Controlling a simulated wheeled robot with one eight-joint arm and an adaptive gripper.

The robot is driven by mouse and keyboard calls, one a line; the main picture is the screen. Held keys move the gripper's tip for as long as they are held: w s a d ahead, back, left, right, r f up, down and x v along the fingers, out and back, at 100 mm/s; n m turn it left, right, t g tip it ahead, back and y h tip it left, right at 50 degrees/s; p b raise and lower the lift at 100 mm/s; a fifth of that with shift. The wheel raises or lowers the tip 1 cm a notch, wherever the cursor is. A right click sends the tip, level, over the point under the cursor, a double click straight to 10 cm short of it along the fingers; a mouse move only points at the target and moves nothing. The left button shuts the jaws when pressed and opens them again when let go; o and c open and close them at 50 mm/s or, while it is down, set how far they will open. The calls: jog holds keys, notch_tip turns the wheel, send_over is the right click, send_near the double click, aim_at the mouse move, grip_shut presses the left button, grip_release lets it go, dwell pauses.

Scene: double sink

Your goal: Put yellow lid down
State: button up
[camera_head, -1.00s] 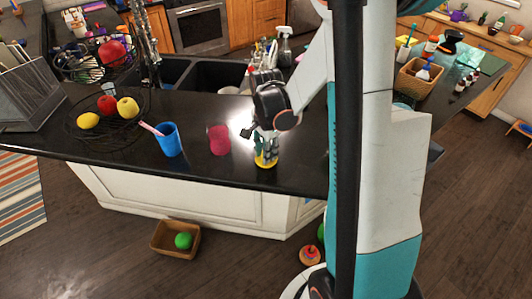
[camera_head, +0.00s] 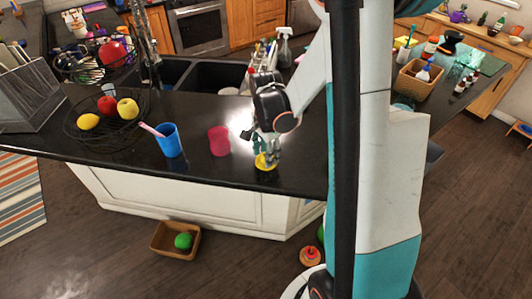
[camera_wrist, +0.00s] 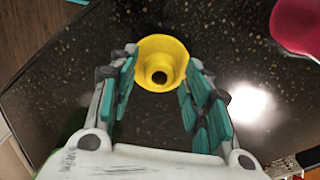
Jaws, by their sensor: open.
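The yellow lid (camera_head: 264,163) is on the black counter near its front edge, below my gripper (camera_head: 267,150). In the wrist view the yellow lid (camera_wrist: 161,62) is a round, funnel-like piece with a dark hole in its middle. My gripper (camera_wrist: 160,85) is open, its teal-padded fingers spread to either side of the lid's near part. The lid lies just beyond and between the fingertips, and I see no grip on it. Whether a fingertip touches the rim I cannot tell.
A pink cup (camera_head: 219,141) stands just left of my gripper, and a blue cup (camera_head: 169,140) with a toothbrush stands farther left. A wire fruit basket (camera_head: 103,129) is at the left. The sink (camera_head: 210,77) is behind. The counter's front edge is close.

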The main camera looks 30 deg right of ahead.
notch_tip(320, 180, up, 12)
jog(key=p, duration=0.1)
jog(key=shift+f, duration=0.15)
dwell(0.6)
